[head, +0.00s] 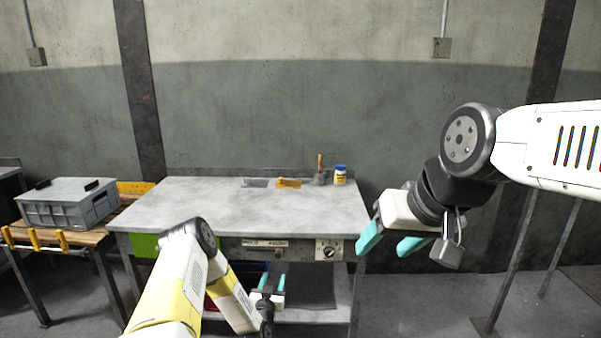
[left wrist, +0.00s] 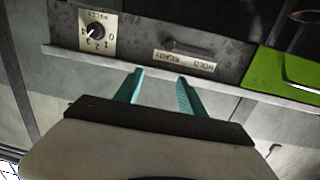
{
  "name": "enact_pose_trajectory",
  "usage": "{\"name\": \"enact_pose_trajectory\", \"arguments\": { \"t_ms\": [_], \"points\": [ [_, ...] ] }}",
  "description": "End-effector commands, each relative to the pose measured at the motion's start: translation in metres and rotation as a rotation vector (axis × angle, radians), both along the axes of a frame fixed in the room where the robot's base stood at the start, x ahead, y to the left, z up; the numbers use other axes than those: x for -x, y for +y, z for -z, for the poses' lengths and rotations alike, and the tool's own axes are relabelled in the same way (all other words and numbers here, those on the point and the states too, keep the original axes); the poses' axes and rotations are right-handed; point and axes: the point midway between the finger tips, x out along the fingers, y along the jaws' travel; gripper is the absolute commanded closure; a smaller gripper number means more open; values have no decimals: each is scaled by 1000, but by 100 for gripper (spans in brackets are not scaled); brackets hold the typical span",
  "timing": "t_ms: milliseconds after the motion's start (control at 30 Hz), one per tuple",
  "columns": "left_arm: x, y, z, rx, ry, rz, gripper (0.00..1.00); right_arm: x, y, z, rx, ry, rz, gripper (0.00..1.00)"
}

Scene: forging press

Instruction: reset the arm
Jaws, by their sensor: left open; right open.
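My left arm comes in from the lower left in the head view. Its gripper (head: 270,278) is in front of the workbench (head: 240,205), below the tabletop, with its teal fingers apart and nothing between them. In the left wrist view the same open fingers (left wrist: 160,88) point toward the bench's front panel, which looks upside down there. My right arm comes in from the right. Its gripper (head: 388,243) is open and empty, near the bench's right front corner, with teal fingers apart.
The bench panel carries a dial (head: 328,250) and a label plate (left wrist: 185,60). On the bench's back edge stand a blue-capped jar (head: 340,175), a brush (head: 320,172) and a yellow piece (head: 289,183). A grey crate (head: 70,205) sits on a side table. The tabletop is mostly clear.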

Motion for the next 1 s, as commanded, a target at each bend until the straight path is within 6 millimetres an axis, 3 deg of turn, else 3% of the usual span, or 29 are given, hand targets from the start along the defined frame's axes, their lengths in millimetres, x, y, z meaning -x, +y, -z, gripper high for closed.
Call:
{"name": "enact_pose_trajectory", "arguments": {
  "t_ms": [267,433,567,767,1000],
  "points": [
    [-32,1,-61,-39,71,67,53,0,0,0,0,0,0,41],
    [-47,3,-125,-78,155,115,53,0,0,0,0,0,0,41],
    [-45,6,-180,-107,239,139,53,0,0,0,0,0,0,41],
    [-17,15,-262,-137,367,144,53,0,0,0,0,0,0,41],
    [54,28,-347,-139,522,118,53,0,0,0,0,0,0,41]
  ]
}}
